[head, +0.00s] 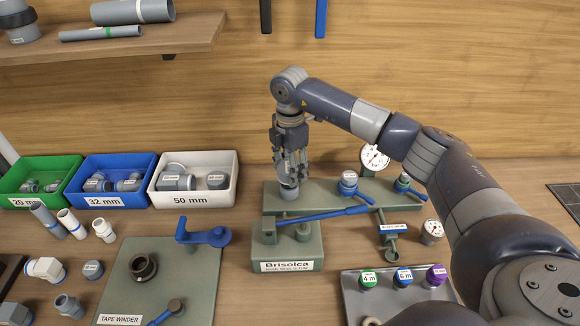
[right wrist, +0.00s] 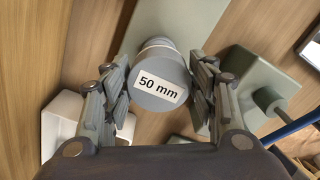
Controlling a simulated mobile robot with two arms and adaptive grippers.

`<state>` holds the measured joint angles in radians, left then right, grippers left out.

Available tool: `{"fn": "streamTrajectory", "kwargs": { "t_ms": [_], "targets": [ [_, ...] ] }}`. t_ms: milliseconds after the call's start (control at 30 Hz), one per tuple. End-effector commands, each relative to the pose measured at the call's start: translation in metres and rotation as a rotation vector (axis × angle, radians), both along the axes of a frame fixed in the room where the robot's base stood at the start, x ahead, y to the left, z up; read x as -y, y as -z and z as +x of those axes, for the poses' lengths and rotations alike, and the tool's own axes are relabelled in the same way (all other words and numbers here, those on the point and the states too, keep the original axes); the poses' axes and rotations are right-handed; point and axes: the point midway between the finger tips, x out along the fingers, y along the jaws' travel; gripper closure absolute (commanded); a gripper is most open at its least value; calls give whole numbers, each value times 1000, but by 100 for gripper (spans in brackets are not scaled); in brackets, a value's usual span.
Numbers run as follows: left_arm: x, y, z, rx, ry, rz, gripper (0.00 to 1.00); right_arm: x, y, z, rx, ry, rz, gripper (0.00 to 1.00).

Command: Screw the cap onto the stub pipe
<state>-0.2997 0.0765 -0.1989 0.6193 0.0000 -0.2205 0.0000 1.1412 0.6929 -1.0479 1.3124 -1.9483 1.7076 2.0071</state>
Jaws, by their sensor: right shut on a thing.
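The grey cap (right wrist: 158,82), labelled "50 mm", sits between the fingers of my right gripper (right wrist: 158,92). In the head view my right gripper (head: 289,172) points straight down over the left end of the green manifold plate (head: 330,192) and is shut on the cap. A grey round piece (head: 289,190) shows just under the fingertips, at the plate. In the right wrist view a paler round edge shows behind the cap, in line with it. The stub pipe is mostly hidden by the cap and fingers, and I cannot tell how far the cap is on. My left gripper is not in view.
Blue-handled valves (head: 349,183) stand right of the gripper, with a pressure gauge (head: 375,157) behind. A green vise block (head: 287,247) with a blue lever (head: 330,215) lies in front. A white bin (head: 193,195) stands left. Loose fittings and a tape winder (head: 143,267) fill the front left.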

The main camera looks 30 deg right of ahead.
Motion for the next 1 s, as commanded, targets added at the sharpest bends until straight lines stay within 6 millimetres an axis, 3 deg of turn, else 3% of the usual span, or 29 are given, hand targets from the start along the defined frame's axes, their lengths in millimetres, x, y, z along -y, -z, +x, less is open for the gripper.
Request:
{"fn": "streamTrajectory", "kwargs": {
  "t_ms": [1000],
  "targets": [
    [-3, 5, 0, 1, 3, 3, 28, 0, 11, 0, 0, 0, 0, 71]
  ]
}}
